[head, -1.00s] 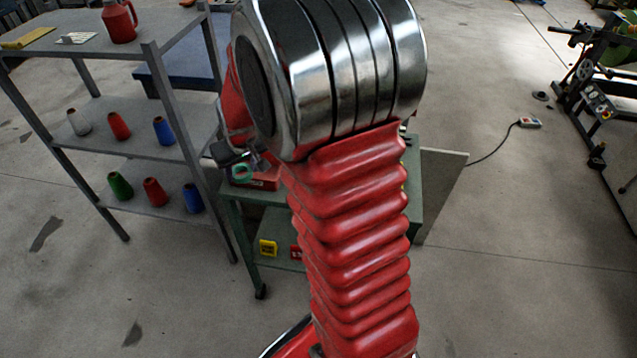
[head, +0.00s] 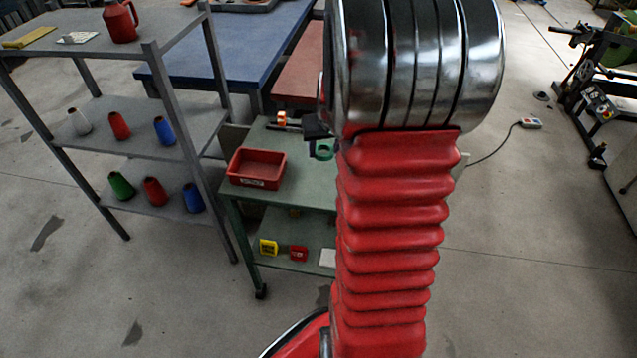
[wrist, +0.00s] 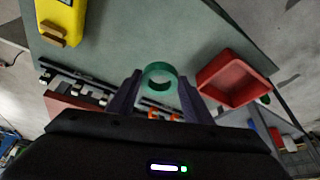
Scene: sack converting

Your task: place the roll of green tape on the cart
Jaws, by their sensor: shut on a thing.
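The roll of green tape (wrist: 158,78) is a green ring between the two fingers of my gripper (wrist: 158,90) in the wrist view. My gripper is shut on it. In the head view the green tape (head: 324,150) shows just left of my red arm, over the top of the green cart (head: 262,140). My arm hides the right part of the cart and most of the gripper. I cannot tell whether the tape touches the cart top (wrist: 130,40).
A red tray (head: 257,168) stands on the cart's left side. An orange tape dispenser (head: 281,120) is behind it, and a yellow object (wrist: 62,18) lies on the cart in the wrist view. A grey shelf (head: 140,205) with several cones stands left.

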